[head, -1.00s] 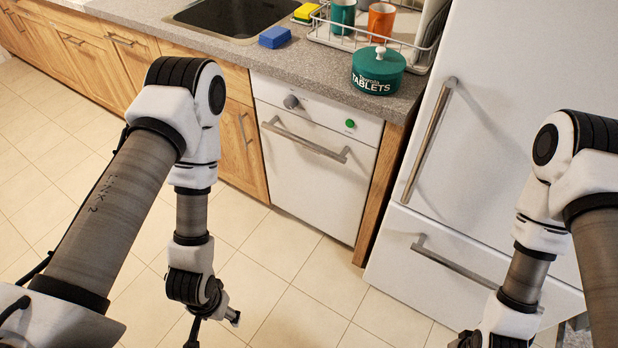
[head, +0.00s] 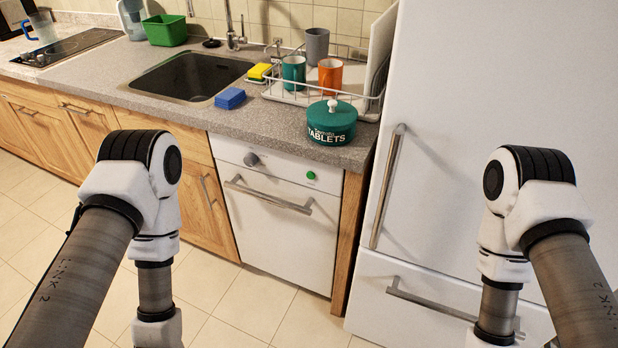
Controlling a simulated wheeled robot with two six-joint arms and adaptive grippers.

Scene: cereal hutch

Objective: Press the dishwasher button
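The white dishwasher (head: 275,235) is built in under the counter, between wooden cabinets and the fridge. Its door is shut and has a metal bar handle (head: 268,196). The green round button (head: 311,175) is on the upper right of its front panel, and a grey knob (head: 251,159) is on the upper left. My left arm is in front of the cabinets left of the dishwasher, and my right arm is in front of the fridge. Both grippers are below the picture's bottom edge. Nothing covers the button.
The white fridge (head: 450,130) stands right of the dishwasher. On the counter (head: 270,125) are a green tablets tub (head: 331,125), a blue sponge (head: 230,98), a dish rack (head: 300,97) with cups and a sink (head: 190,75). The floor (head: 240,300) before the dishwasher is clear.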

